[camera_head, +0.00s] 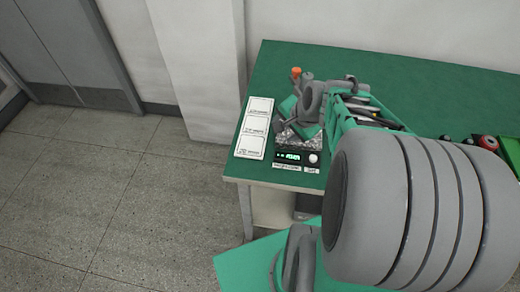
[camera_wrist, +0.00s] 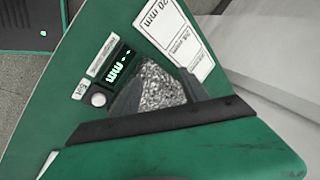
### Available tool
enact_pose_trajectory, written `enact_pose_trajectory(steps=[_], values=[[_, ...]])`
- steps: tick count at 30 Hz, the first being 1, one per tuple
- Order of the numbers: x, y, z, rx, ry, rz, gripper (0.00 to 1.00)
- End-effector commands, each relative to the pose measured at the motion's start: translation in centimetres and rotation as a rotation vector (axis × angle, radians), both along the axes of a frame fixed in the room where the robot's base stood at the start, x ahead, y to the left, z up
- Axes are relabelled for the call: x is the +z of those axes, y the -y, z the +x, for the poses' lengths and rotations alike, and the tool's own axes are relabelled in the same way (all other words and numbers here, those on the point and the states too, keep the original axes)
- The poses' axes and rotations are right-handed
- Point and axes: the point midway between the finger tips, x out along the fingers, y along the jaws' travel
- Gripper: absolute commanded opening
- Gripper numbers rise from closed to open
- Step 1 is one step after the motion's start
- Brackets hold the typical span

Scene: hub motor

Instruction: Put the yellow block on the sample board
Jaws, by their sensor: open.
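The white sample board (camera_head: 254,128) lies flat on the left end of the green table in the head view, with several printed panels. Part of it shows in the wrist view (camera_wrist: 181,35) with a "20 mm" label. My gripper (camera_head: 297,118) is open above the measuring device (camera_head: 292,157), beside the board. In the wrist view my gripper (camera_wrist: 160,92) has its two dark fingertips apart, with the device's speckled plate (camera_wrist: 160,84) between them. The yellow block does not show in either view. My arm hides part of the table.
The green table (camera_head: 270,65) runs right along a pale wall. An orange-tipped item (camera_head: 296,72) stands behind my gripper. A red item (camera_head: 488,142) and other small things lie at the right, partly hidden by my arm. A wall pillar (camera_head: 200,70) stands left of the table.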

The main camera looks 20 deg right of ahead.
Motion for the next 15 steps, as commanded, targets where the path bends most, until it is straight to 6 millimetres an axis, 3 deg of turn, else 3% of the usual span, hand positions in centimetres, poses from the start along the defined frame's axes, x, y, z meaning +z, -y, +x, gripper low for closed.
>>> enact_pose_trajectory(steps=[1, 3, 6, 10, 15], values=[[1.2, -3.2, -0.8, 0.208, -0.032, -0.108, 0.53], [2.3, -6.4, -2.7, 0.481, -0.083, -0.247, 0.53], [3.7, -9.5, -5.5, 0.793, -0.132, -0.392, 0.53], [4.6, -11.3, -7.8, 1.020, -0.164, -0.481, 0.53], [4.8, -11.6, -8.3, 1.067, -0.173, -0.497, 0.53]])
